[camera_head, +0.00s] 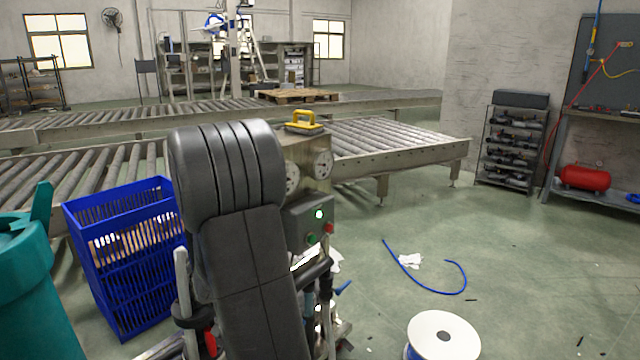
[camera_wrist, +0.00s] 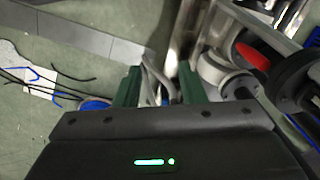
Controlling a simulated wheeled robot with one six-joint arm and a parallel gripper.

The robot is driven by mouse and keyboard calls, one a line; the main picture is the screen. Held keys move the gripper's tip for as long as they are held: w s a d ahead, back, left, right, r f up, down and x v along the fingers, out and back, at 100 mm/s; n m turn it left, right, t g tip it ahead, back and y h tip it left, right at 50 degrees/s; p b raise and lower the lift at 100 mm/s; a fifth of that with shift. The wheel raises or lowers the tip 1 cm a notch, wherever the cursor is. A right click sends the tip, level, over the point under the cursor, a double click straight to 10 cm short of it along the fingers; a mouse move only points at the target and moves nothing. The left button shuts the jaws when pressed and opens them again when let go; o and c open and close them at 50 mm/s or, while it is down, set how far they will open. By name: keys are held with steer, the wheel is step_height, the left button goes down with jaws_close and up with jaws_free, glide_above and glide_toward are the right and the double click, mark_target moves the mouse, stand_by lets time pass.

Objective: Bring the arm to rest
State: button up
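My gripper (camera_wrist: 160,84) shows in the wrist view as two dark green fingers standing apart, with nothing visibly clamped between them. Grey cable-like shapes show in the gap beyond the fingers; I cannot tell how near they are. In the head view my dark arm fills the middle of the picture, bent at a rounded joint near the top. My gripper cannot be made out there.
A blue crate (camera_head: 125,268) and a teal bin (camera_head: 35,290) stand left of my arm. Roller conveyors (camera_head: 395,150) run behind it. A control box with a green light (camera_head: 309,218) is close to its right. A blue hose (camera_head: 425,288) and white-topped spool (camera_head: 443,337) lie on the open floor right.

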steer(key=s+d+b, duration=0.1)
steer(key=s+d, duration=0.5)
steer(key=d, duration=0.2)
steer(key=s+d+g+h+b, duration=0.1)
steer(key=s+d+b, duration=0.1)
steer(key=s+d, duration=0.5)
steer(key=shift+d+r, duration=0.15)
steer(key=shift+d, duration=1.1)
